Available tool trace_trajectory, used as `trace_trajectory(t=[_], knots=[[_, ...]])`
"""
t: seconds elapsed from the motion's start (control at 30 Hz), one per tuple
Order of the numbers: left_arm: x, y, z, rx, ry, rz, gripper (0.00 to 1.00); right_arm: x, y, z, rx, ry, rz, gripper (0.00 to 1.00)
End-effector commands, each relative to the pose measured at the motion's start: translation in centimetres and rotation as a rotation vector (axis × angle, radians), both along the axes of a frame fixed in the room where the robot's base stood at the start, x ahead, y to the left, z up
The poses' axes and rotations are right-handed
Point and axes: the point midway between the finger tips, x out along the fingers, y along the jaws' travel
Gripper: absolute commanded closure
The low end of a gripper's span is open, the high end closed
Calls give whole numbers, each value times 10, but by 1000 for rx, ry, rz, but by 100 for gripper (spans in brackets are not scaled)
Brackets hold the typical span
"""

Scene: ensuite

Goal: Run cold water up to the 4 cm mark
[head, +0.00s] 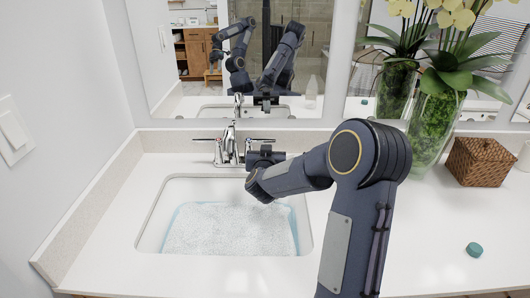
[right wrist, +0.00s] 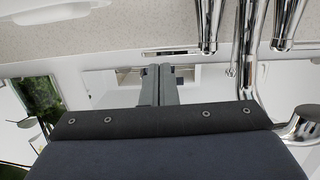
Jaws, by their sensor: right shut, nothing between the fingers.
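The white sink basin (head: 151,222) is set in the counter. Pale, rippled water (head: 230,230) covers its floor; I cannot make out a 4 cm mark or the depth. The chrome faucet (head: 230,148) stands behind the basin with a lever on each side. Its right lever (head: 262,140) is just behind my right gripper (head: 265,155). In the right wrist view the right gripper's fingers (right wrist: 158,84) are together and empty, with chrome faucet parts (right wrist: 247,50) beside them. I cannot tell whether the fingers touch the lever. My left gripper shows no direct view.
A glass vase (head: 432,128) with yellow orchids and a woven basket (head: 480,162) stand at the right. A small teal object (head: 474,250) lies on the right counter (head: 430,225), which is otherwise mostly clear. A mirror (head: 200,90) rises behind the faucet.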

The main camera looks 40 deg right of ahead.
Motion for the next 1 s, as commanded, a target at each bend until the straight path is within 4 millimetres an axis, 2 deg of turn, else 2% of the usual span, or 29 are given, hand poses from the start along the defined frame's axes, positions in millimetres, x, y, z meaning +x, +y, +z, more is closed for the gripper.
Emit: trace_trajectory(t=[0.6,0.77,1.0], knots=[[0,0,-7,0,0,0,25,-70,55,15,-1,0,2,100],[0,0,-7,0,0,0,25,-77,60,16,-1,1,0,100],[0,0,-7,0,0,0,25,-78,61,16,-1,1,0,100]])
